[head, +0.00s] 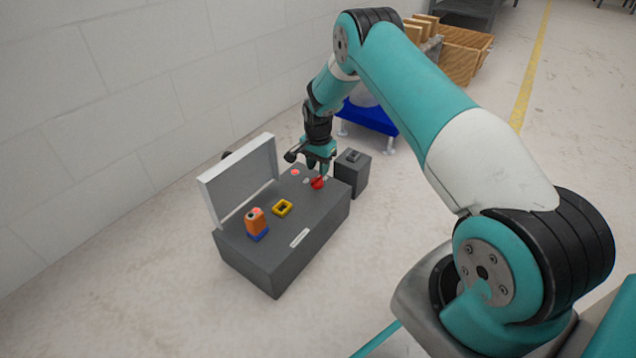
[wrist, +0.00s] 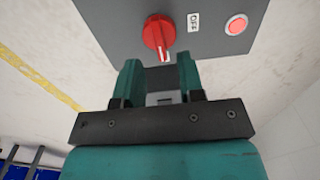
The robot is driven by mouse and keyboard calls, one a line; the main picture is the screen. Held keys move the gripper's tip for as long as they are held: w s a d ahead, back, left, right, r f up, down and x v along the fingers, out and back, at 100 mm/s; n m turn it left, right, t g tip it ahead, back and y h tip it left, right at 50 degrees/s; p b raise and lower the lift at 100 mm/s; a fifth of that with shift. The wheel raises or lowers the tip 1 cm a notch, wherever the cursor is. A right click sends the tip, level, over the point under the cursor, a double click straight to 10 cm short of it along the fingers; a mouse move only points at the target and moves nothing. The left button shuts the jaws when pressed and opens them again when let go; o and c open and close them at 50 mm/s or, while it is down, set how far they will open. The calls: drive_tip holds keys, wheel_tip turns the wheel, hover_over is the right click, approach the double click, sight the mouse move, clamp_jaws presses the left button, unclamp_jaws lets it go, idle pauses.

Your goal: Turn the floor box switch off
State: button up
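A grey floor box (head: 285,255) carries a red rotary switch (head: 317,184) near its far right end. In the wrist view the red switch (wrist: 157,34) has a white pointer stripe aimed down toward my gripper. A white OFF label (wrist: 194,22) sits to the right of the switch, beside a round red button or lamp (wrist: 236,25). My gripper (head: 320,168) is over that end of the box. In the wrist view my gripper (wrist: 159,68) has its two fingers apart and empty, with the switch just beyond the fingertips.
The box's white lid (head: 240,183) stands open at the back. An orange device (head: 256,221) and a yellow frame (head: 283,207) are on the box top. A smaller grey box (head: 353,172) stands close on the right. Front floor is clear.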

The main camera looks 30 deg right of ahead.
sight(318, 177)
drive_tip(key=shift+f+b, duration=0.65)
drive_tip(key=shift+f, duration=1.2)
clamp_jaws()
